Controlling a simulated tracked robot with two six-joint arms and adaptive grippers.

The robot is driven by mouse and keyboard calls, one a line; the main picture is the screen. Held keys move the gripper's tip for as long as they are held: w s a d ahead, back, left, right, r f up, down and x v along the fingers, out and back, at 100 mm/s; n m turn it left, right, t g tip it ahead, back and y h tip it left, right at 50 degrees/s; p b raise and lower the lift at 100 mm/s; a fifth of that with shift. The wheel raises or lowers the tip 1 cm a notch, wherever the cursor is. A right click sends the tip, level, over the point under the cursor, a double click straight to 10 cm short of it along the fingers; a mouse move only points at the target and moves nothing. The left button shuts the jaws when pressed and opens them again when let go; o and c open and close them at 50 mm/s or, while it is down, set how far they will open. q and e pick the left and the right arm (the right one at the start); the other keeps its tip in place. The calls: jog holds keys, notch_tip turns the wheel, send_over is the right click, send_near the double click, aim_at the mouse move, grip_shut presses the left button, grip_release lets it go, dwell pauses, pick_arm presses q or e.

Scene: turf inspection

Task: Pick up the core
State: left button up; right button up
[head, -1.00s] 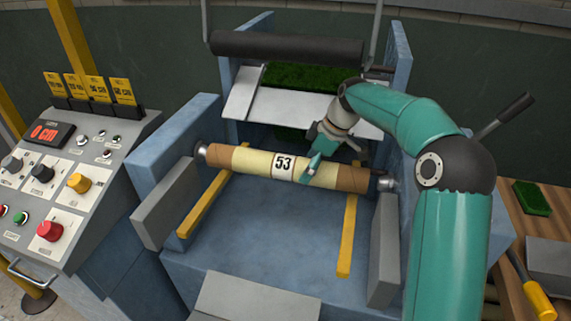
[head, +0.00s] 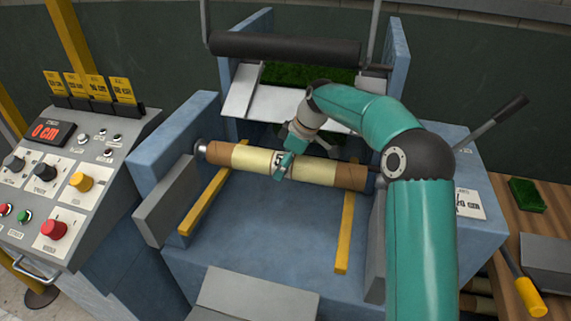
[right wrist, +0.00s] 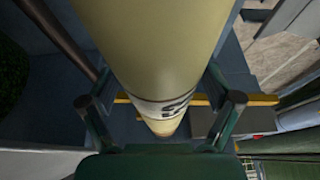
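The core (head: 320,170) is a long cream and brown tube lying across the blue machine bed, nearly level, with its left end beside a metal holder. My right gripper (head: 285,165) is at the middle of the core in the head view and covers its number label. In the right wrist view the core (right wrist: 150,45) runs between the two fingers of my right gripper (right wrist: 160,101), with part of the label showing. The fingers stand apart on either side, with gaps visible. My left gripper is not in view.
Two yellow rails (head: 203,200) lie under the core. Grey plates (head: 166,201) and blue side walls flank the bed. A dark roller (head: 285,47) hangs behind. A control panel (head: 65,180) stands left; a turf piece (head: 528,194) lies on the right bench.

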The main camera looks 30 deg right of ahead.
jog(key=c, duration=1.3)
jog(key=shift+r, duration=0.1)
jog(key=shift+r, duration=0.1)
jog(key=shift+r, duration=0.45)
jog(key=s+a+b, duration=0.4)
jog(key=s+a, duration=0.4)
jog(key=a, duration=0.2)
jog(key=r+p, duration=0.1)
jog(key=r, duration=0.6)
jog(key=r+p, duration=0.1)
jog(key=r, duration=0.6)
jog(key=shift+s+d, duration=0.1)
jog(key=shift+s, duration=0.1)
jog(key=shift+f, duration=0.1)
